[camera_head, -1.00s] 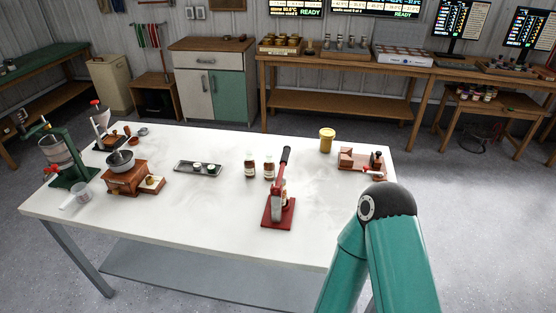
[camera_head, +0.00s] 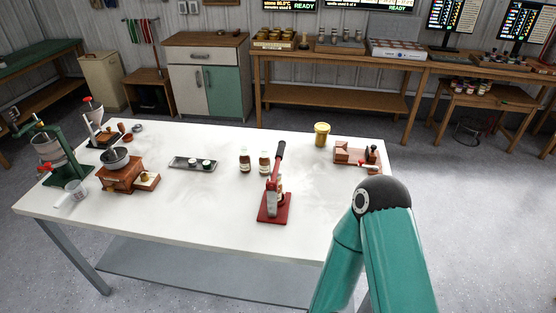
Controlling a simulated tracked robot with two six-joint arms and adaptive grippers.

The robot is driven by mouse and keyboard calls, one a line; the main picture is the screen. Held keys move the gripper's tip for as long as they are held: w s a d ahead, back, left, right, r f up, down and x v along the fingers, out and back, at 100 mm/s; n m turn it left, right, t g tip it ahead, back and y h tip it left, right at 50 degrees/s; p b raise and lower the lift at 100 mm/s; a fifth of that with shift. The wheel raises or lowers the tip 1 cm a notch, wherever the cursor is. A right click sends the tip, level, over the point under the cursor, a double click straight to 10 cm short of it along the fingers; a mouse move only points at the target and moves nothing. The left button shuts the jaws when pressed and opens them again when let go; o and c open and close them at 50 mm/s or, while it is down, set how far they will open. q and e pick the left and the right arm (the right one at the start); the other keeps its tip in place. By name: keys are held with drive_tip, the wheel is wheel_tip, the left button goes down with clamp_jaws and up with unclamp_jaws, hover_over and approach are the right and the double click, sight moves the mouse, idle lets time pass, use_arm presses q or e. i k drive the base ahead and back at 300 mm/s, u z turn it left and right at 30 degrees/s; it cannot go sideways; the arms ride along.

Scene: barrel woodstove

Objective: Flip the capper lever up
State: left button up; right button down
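The capper (camera_head: 273,203) stands on the white table near its front edge, right of the middle. It has a red base and a red upright. Its lever, with a black grip (camera_head: 281,150), points up and slightly to the right. One of my arms, teal with a dark joint, comes in at the lower right, apart from the capper. Neither gripper shows in the view.
Two brown bottles (camera_head: 244,160) stand behind the capper, left of its lever. A small tray (camera_head: 193,164) with white caps lies further left. A yellow jar (camera_head: 321,134) and a wooden device (camera_head: 355,155) stand at the right. Grinders and a green press (camera_head: 55,160) crowd the left end.

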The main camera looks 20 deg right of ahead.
sight(278, 163)
drive_tip(key=z, duration=1.4)
drive_tip(key=i, duration=0.1)
drive_tip(key=u, duration=2.55)
drive_tip(key=k, duration=1.1)
drive_tip(key=z, duration=1.1)
drive_tip(key=i, duration=1)
drive_tip(key=u, duration=0.05)
